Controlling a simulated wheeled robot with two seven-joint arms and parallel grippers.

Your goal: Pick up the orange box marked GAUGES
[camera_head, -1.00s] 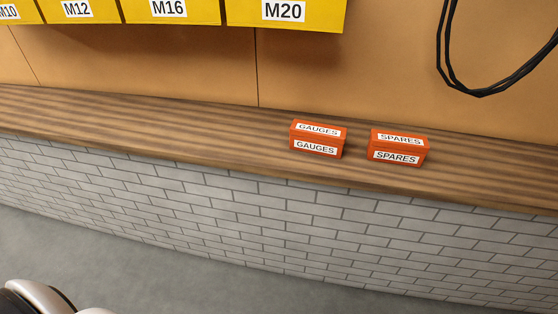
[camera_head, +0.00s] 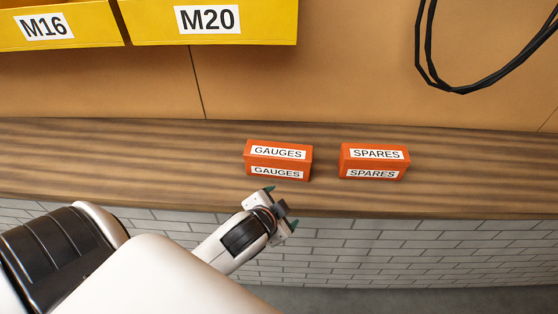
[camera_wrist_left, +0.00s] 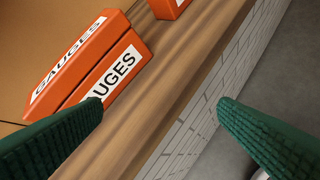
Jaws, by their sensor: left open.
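The orange box marked GAUGES (camera_head: 278,161) stands upright on the wooden shelf, with white labels on its top and front. It also shows in the left wrist view (camera_wrist_left: 108,68), where a green finger covers part of its front label. My left gripper (camera_head: 280,208) is in front of the box, near the shelf's front edge, and apart from it. Its two green fingers (camera_wrist_left: 160,125) are spread wide with nothing between them. My right gripper is in neither view.
An orange box marked SPARES (camera_head: 374,162) stands right of the GAUGES box, with a gap between them. Yellow bins (camera_head: 210,20) hang above on the left. A black cable loop (camera_head: 430,60) hangs at upper right. The shelf (camera_head: 120,155) is clear left of the boxes.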

